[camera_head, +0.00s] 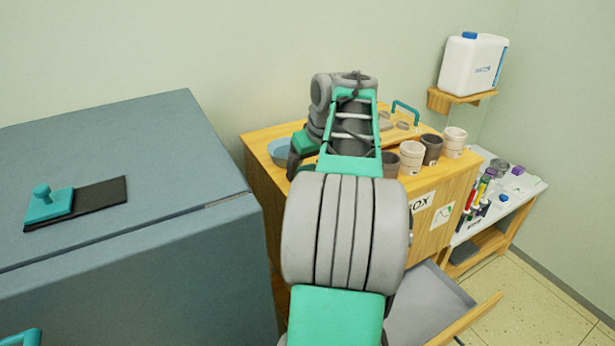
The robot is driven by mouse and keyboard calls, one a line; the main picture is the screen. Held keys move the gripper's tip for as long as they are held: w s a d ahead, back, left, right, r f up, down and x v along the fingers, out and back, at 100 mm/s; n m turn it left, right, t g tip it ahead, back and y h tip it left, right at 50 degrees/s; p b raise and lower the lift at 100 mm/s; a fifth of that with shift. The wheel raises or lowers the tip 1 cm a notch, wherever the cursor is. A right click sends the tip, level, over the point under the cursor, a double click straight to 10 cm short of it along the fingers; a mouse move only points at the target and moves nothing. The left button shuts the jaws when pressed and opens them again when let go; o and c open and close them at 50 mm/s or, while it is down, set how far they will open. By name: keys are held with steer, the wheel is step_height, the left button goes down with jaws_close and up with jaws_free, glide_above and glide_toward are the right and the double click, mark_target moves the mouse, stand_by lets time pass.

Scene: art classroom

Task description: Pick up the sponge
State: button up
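I cannot make out a sponge anywhere in this view; my arm covers much of the wooden cabinet top (262,137). My gripper (294,163) is over the left part of that top, just right of a light blue bowl (281,151). Only a dark part of it shows beside my green wrist. Its fingertips are not clear, so I cannot see whether it is open or holds anything.
Several cups (411,157) line the cabinet's right side, by a wooden item with a teal handle (406,108). An open grey drawer (428,303) juts out below. A blue-grey cabinet (120,230) stands left, and a white shelf unit (520,187) with art supplies stands right.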

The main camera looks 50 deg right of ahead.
steer(key=shift+w+d+f, duration=0.1)
steer(key=shift+f, duration=0.15)
steer(key=c, duration=1.4)
steer(key=shift+r, duration=0.1)
